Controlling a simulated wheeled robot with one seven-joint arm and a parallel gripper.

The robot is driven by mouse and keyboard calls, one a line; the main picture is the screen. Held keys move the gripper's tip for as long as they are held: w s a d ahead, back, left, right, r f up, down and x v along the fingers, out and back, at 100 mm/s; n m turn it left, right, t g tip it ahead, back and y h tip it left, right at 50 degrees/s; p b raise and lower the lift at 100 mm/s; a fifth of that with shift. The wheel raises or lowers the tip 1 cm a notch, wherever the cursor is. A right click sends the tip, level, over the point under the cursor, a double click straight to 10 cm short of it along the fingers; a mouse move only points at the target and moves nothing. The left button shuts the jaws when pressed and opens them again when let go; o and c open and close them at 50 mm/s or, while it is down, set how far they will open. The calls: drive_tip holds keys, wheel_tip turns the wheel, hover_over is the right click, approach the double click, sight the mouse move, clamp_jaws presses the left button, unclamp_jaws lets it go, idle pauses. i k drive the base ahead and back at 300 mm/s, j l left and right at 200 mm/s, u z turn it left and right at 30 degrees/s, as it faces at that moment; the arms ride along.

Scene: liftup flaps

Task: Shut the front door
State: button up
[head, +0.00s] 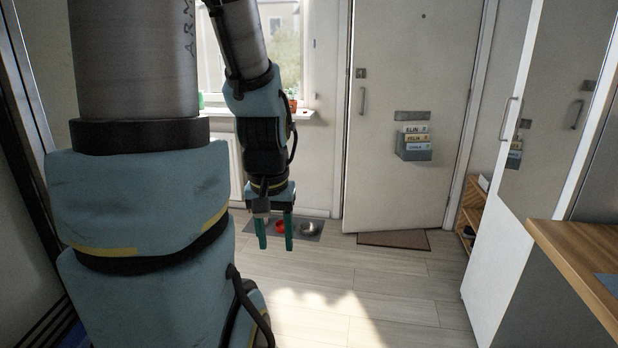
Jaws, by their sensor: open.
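The front door (415,70) is a tall pale panel in the middle right of the head view. A vertical handle (362,101) and a lock plate (360,73) are near its left edge. A thin dark line runs down that left edge; I cannot tell how far the door stands from its frame.
A brown doormat (394,239) lies at the door's foot. Bowls on a grey mat (307,236) are on the floor behind my gripper. A wooden shoe rack (474,212), a white cabinet (503,245) and a wooden counter (575,255) bound the right. The middle floor is clear.

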sight(416, 58)
drive_tip(key=i, duration=1.25)
drive_tip(key=i+l+u, duration=0.1)
drive_tip(key=i, duration=1.1)
